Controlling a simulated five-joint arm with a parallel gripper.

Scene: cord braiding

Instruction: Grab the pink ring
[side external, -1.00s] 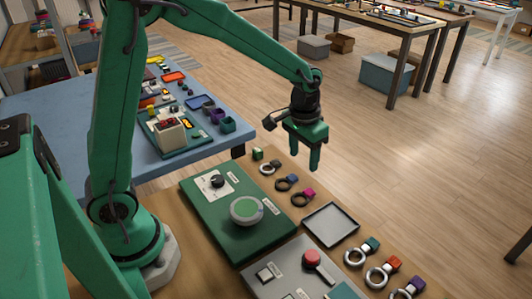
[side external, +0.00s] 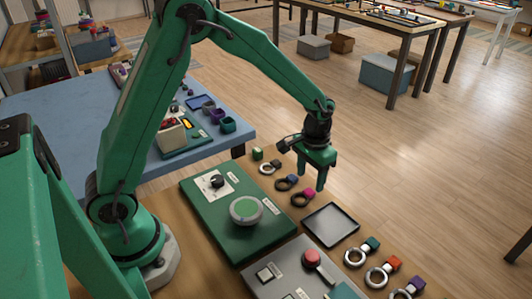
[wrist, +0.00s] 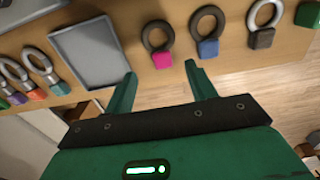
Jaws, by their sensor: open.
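The pink ring is a dark ring with a pink block on it, lying on the wooden table. In the side view its ring (side external: 300,200) lies just below my gripper (side external: 310,181). In the wrist view the pink block (wrist: 162,61) of that ring lies nearest, just beyond the gap between my fingertips (wrist: 161,73). My gripper is open and empty, with its fingers pointing down above the table near the ring. The ring shows clear of both fingers in the wrist view.
A dark ring with a blue block (wrist: 208,47) lies close beside the pink one. A silver ring with a dark block (wrist: 261,38) lies beyond it. An empty grey tray (side external: 331,224) is on the other side. A green panel with a dial (side external: 246,210) stands near my base.

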